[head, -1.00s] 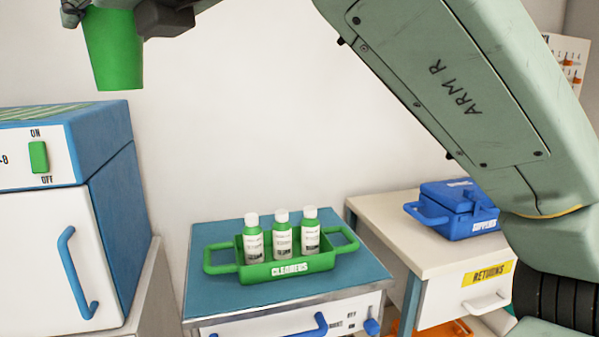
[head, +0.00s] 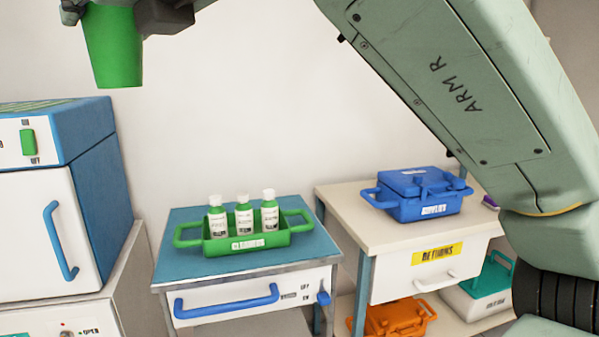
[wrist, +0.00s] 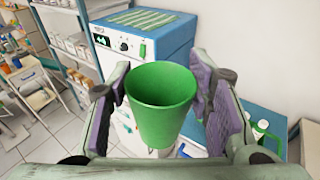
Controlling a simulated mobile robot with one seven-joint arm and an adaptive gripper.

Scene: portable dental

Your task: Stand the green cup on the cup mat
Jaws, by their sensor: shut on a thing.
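The green cup (head: 113,48) is upright and held in the air at the top left of the head view. My gripper (head: 130,8) is shut on it, with only part of the fingers showing at the top edge. In the wrist view the green cup (wrist: 161,105) is between the purple-padded fingers of my gripper (wrist: 160,95), and its open mouth looks empty.
A blue and white cabinet (head: 60,215) stands at the left. A green tray (head: 246,243) with bottles is on a teal-topped cart (head: 182,215). A blue box (head: 420,195) sits on the white returns table (head: 350,215), with an orange box (head: 395,318) below. Shelves (wrist: 70,45) show in the wrist view.

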